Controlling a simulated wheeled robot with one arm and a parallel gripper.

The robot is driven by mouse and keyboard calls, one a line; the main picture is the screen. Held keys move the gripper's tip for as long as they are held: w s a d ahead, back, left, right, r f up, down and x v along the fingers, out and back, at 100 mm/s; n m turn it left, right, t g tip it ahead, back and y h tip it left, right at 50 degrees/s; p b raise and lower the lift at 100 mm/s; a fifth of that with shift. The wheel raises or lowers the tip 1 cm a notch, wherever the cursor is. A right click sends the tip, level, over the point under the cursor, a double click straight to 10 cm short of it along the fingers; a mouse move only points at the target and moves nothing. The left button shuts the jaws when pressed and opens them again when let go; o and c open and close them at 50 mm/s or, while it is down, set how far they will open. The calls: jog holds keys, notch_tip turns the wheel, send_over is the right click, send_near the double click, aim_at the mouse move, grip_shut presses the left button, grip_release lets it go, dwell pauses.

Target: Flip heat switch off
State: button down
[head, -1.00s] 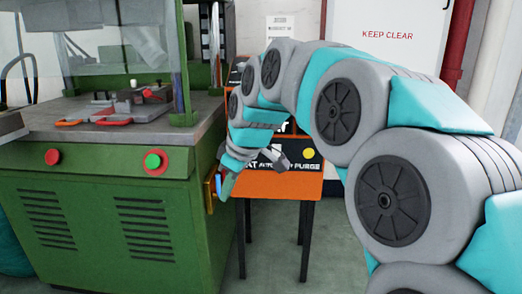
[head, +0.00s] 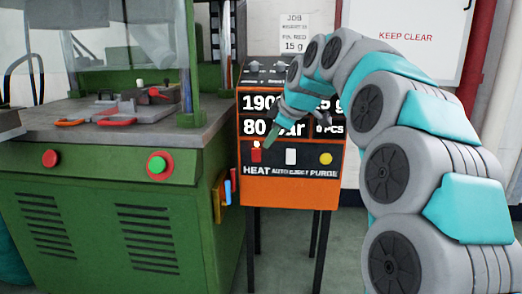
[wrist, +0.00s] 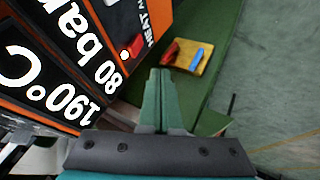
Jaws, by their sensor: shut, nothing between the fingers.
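The heat switch (head: 256,151) is a small red rocker above the word HEAT, at the left of the orange and black control panel (head: 290,188). It also shows in the wrist view (wrist: 133,46), just left of and beyond my fingertips. My gripper (head: 250,140) is in front of the panel, close to the switch's upper side. In the wrist view my gripper (wrist: 160,72) has its two green fingers together with nothing between them. I cannot tell whether the fingertips touch the switch; a gap seems to show in the wrist view.
A white switch (head: 291,157) and a yellow button (head: 326,158) sit right of the heat switch. The green machine (head: 100,220) stands left of the panel. A yellow plate with red and blue levers (wrist: 190,57) is on its side. Floor (wrist: 275,70) is clear at right.

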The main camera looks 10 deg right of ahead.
aim_at(259, 150)
jog(key=shift+w+a+f+b, duration=0.2)
jog(key=shift+w+f, duration=0.95)
jog(key=shift+w, duration=0.45)
jog(key=shift+w+a+f+b, duration=0.15)
jog(key=shift+w+f, duration=1)
jog(key=shift+w, duration=0.5)
jog(key=shift+w+a+f+b, duration=0.2)
jog(key=shift+w+f, duration=0.95)
jog(key=shift+w, duration=0.45)
jog(key=shift+w+r+p, duration=0.3)
jog(key=shift+p, duration=0.45)
jog(key=shift+w+d+g, duration=0.1)
jog(key=shift+w+g, duration=0.05)
jog(key=shift+g, duration=0.15)
jog(key=shift+f, duration=0.15)
